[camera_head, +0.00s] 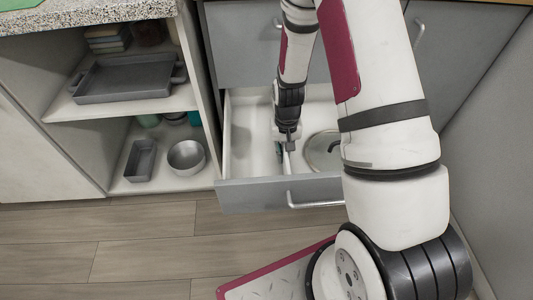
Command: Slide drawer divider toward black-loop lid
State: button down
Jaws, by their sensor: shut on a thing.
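The drawer (262,196) is pulled open below the counter. A thin pale divider (287,163) runs front to back inside it, mostly hidden by my gripper. My gripper (289,149) reaches down into the drawer and is shut on the divider. The lid (319,153), a round metallic disc with a dark loop on top, lies in the drawer to the right of the divider. My arm hides its right part. A gap seems to show between divider and lid, but their exact spacing is hard to tell.
The drawer's left part (254,150) looks empty. Left of it, open shelves hold a grey tray (123,80), a grey loaf pan (140,160) and a round metal bowl (187,156). A bar handle (316,204) sticks out from the drawer front. The wooden floor in front is clear at left.

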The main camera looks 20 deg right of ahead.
jog(key=shift+s+d, duration=0.3)
jog(key=shift+d, duration=0.6)
jog(key=shift+s+d, duration=0.3)
jog(key=shift+d, duration=0.55)
jog(key=c, duration=1.7)
grip_release()
notch_tip(320, 180, up, 12)
